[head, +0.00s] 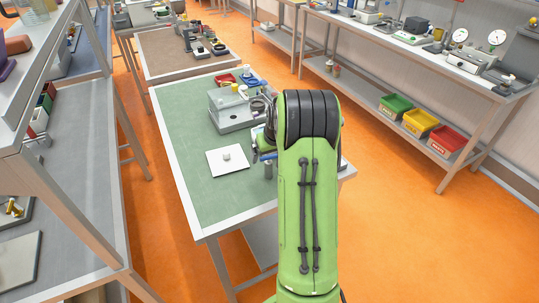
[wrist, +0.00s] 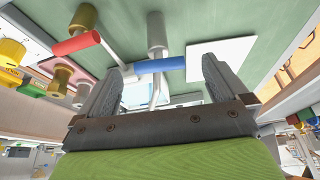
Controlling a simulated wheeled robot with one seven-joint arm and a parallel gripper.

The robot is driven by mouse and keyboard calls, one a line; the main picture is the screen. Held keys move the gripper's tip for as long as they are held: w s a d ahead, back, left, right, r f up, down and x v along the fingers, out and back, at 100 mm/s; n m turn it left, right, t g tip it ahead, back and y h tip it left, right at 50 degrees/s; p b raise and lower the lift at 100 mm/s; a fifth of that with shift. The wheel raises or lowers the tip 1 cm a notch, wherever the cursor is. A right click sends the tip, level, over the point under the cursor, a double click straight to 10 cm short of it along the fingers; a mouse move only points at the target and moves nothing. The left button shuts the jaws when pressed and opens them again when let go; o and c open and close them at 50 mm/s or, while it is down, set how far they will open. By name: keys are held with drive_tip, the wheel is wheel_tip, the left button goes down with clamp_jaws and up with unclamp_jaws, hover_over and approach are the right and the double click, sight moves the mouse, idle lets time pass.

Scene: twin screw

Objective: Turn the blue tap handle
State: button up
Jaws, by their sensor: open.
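The blue tap handle (wrist: 160,66) lies across the middle of the wrist view, in the gap between my gripper's fingers. In the head view a small blue piece, probably the blue handle (head: 267,155), shows at the left edge of my green arm, which hides most of the fitting and my gripper.
The fitting stands on a green-topped bench (head: 185,135). A white square plate (head: 240,166) with a small knob lies to its left, and a grey apparatus box (head: 233,121) stands behind. Brass and grey cylinders (wrist: 83,17) stand close by the handles. The bench's left part is clear.

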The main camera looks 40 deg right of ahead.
drive_tip(key=shift+w+d+f, duration=0.1)
drive_tip(key=shift+w+f, duration=0.05)
drive_tip(key=shift+f, duration=0.3)
drive_tip(key=c, duration=0.9)
drive_tip(key=shift+w+f+m+h+b, duration=0.1)
drive_tip(key=shift+m+h+b, duration=0.4)
drive_tip(key=shift+m, duration=0.4)
drive_tip(key=shift+c, duration=0.2)
drive_tip(key=shift+m+b, duration=0.3)
drive_tip(key=shift+m, duration=0.6)
drive_tip(key=shift+g, duration=0.3)
